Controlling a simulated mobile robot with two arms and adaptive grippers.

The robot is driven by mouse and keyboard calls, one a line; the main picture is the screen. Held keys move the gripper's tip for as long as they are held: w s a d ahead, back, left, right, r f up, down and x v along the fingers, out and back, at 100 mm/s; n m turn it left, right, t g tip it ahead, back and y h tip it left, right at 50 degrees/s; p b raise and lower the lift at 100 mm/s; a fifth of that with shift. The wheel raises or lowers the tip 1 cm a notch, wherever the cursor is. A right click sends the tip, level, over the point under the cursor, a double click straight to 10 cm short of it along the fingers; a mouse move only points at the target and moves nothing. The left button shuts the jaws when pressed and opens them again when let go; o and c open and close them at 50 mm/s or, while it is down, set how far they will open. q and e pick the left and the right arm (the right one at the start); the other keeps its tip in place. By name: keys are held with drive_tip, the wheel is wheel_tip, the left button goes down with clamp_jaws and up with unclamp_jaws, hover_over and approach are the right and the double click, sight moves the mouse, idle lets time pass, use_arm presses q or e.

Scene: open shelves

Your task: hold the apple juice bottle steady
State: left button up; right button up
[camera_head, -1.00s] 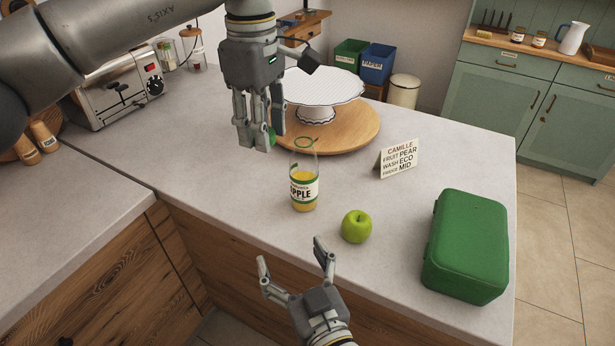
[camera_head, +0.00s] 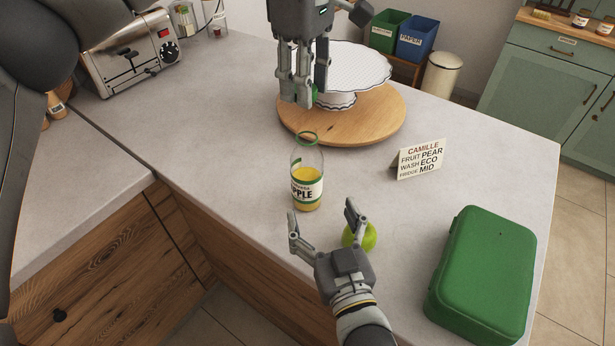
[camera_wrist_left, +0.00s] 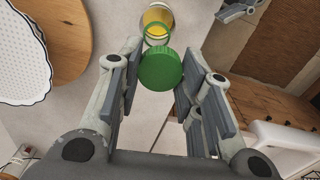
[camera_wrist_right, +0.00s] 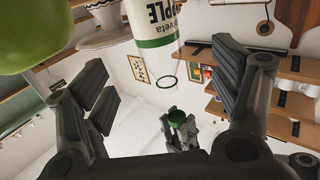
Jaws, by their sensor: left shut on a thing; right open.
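The apple juice bottle (camera_head: 307,190) stands upright on the counter, its neck open with a green ring around it and yellow juice inside. It also shows in the left wrist view (camera_wrist_left: 157,18) and the right wrist view (camera_wrist_right: 153,27). My left gripper (camera_head: 303,101) is shut on a green cap (camera_wrist_left: 160,69), held above and behind the bottle, apart from it. The cap also shows in the right wrist view (camera_wrist_right: 176,118). My right gripper (camera_head: 322,212) is open and empty just in front of the bottle. Its fingers point towards the bottle without closing on it.
A green apple (camera_head: 368,236) sits right beside my right gripper, partly hidden by a finger. A green box (camera_head: 482,275) stands at the right counter edge. A sign card (camera_head: 421,160) stands behind. A wooden board (camera_head: 385,125) with a white cake stand (camera_head: 360,70) lies beyond.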

sight(311, 182)
use_arm(q)
drive_tip(key=shift+w+d+f, duration=0.1)
drive_tip(key=shift+w+d, duration=0.15)
drive_tip(key=shift+w, duration=0.05)
use_arm(e)
drive_tip(key=x, duration=1.1)
drive_tip(key=shift+w+d+f, duration=0.1)
drive_tip(key=shift+w+d, duration=0.05)
drive_tip(key=shift+d, duration=0.05)
drive_tip(key=shift+w+a, duration=0.15)
drive_tip(key=shift+w, duration=0.45)
drive_tip(key=c, duration=1.5)
use_arm(q)
drive_tip(key=shift+f, duration=2.5)
use_arm(e)
drive_tip(key=shift+c, duration=0.2)
use_arm(q)
drive_tip(key=shift+f, duration=0.1)
drive_tip(key=shift+f, duration=0.8)
drive_tip(key=shift+f, duration=0.55)
